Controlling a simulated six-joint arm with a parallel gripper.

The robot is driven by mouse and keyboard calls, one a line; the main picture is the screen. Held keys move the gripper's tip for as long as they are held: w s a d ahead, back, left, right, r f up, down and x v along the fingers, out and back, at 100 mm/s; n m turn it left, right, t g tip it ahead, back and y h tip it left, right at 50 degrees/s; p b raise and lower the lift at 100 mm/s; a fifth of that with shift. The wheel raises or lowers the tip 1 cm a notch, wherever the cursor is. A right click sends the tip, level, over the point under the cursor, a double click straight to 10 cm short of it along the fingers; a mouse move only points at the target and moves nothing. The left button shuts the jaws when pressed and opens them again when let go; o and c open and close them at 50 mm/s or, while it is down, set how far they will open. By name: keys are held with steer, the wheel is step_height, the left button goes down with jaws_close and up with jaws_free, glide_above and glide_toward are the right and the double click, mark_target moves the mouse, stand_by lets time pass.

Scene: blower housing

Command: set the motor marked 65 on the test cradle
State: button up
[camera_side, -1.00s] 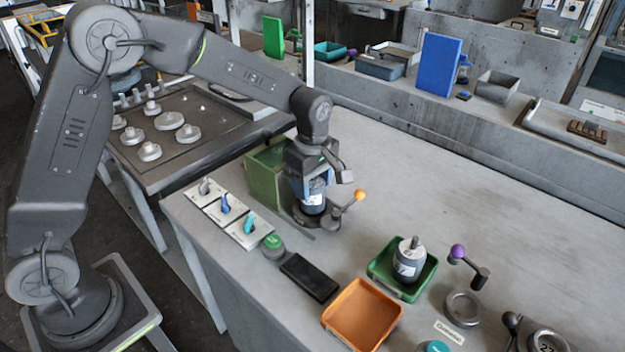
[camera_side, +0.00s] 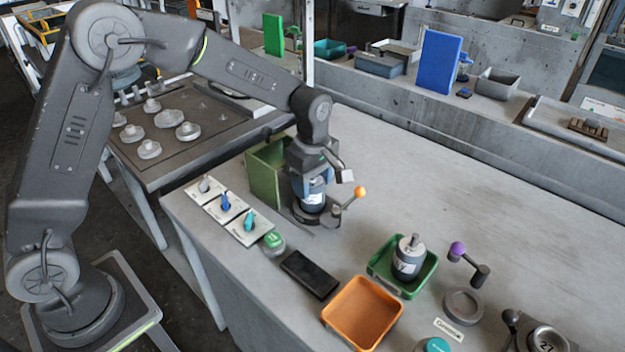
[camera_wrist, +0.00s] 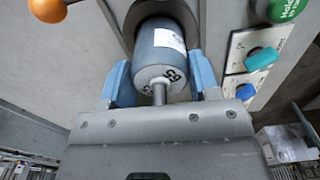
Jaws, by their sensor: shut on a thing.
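A grey motor (camera_side: 312,200) with a white label stands upright at the test cradle (camera_side: 303,216), the dark base with the orange-knobbed lever (camera_side: 352,200). My gripper (camera_side: 312,186) is above the motor with its blue fingers shut on its sides. In the wrist view the motor (camera_wrist: 163,55) sits between the fingers of my gripper (camera_wrist: 161,84), with its shaft toward me. Dark digits on its end face are partly hidden and hard to read. The cradle (camera_wrist: 160,8) shows behind the motor; whether the motor is fully seated I cannot tell.
Another motor (camera_side: 408,258) stands in a green tray (camera_side: 388,283). An orange tray (camera_side: 362,312), a dark pad (camera_side: 309,275) and a green button (camera_side: 273,241) lie in front. Switch plates (camera_side: 226,208) are at the left, with a green box (camera_side: 264,178) behind them.

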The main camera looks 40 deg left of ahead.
steer(key=shift+f, duration=0.55)
steer(key=o, duration=1.6)
steer(key=shift+r, duration=3.75)
steer(key=s+a+r+m+t, duration=0.3)
steer(key=s+r+m, duration=0.6)
steer(key=s, duration=0.4)
steer(key=s+m+t, duration=0.1)
steer(key=s+m, duration=0.1)
steer(key=s, duration=0.2)
steer(key=s+a+m, duration=0.1)
steer(key=s+m, duration=0.2)
steer(key=s, duration=0.1)
steer(key=s+a+m+t, duration=0.1)
steer(key=s+m, duration=0.2)
steer(key=s, duration=0.1)
steer(key=shift+s+t, duration=0.1)
steer(key=shift+t, duration=0.2)
